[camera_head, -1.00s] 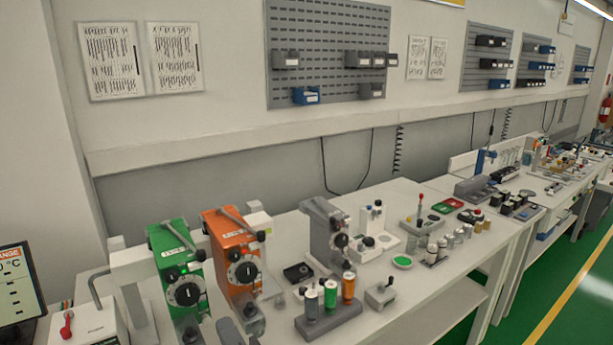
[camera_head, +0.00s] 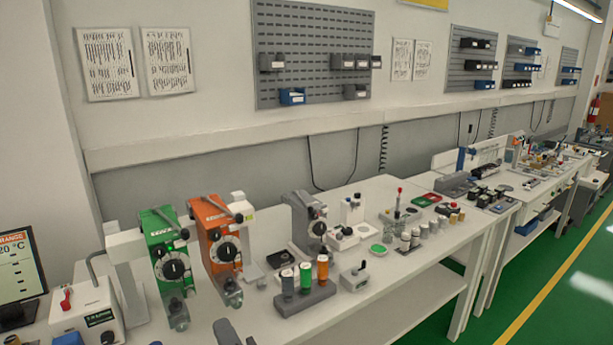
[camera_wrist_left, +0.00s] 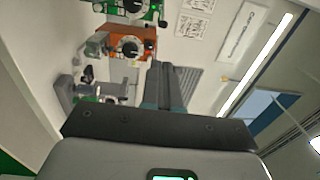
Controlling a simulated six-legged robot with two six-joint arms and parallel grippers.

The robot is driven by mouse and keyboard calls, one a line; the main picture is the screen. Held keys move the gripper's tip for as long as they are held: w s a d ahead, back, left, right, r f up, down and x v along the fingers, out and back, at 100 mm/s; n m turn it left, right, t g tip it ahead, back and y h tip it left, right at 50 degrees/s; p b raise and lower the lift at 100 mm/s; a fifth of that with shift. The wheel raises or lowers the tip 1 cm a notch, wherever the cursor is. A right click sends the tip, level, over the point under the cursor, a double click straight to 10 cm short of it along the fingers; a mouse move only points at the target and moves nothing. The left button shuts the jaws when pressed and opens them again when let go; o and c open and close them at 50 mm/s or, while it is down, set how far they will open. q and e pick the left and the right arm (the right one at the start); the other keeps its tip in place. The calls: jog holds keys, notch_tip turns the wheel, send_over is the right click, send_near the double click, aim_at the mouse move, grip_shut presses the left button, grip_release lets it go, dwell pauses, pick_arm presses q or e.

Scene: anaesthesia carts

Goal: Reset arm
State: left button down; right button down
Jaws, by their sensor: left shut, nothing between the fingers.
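My left gripper (camera_head: 228,332) shows as a small dark grey tip at the bottom edge of the head view, in front of the bench. In the left wrist view its two dark fingers (camera_wrist_left: 168,88) lie together, shut with nothing between them. The gripper appears apart from everything on the bench. My right gripper is in neither view.
A green vaporizer (camera_head: 168,255) and an orange one (camera_head: 218,242) stand at the bench's left, near the gripper. A grey rack with several vials (camera_head: 305,298) stands right of them. A monitor (camera_head: 18,270) is at far left. The green floor (camera_head: 500,320) is clear.

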pick_arm(q)
jog(key=w+a+f+g+y, duration=0.1)
jog(key=a+f+g, duration=0.2)
jog(key=a+f, duration=0.85)
notch_tip(320, 180, down, 16)
jog(key=s+a+g+h, duration=0.1)
jog(key=s+g+h, duration=0.15)
jog(key=h, duration=0.25)
jog(key=s+d+f+n+g+h, duration=0.45)
jog(key=s+f, duration=0.25)
jog(key=f, duration=0.3)
jog(key=s+d+f+n+g+h, duration=0.2)
jog(key=s+d+n+g+h, duration=0.3)
jog(key=s+d+n, duration=0.4)
jog(key=s, duration=0.3)
jog(key=shift+s+f+h, duration=0.35)
jog(key=shift+f, duration=0.05)
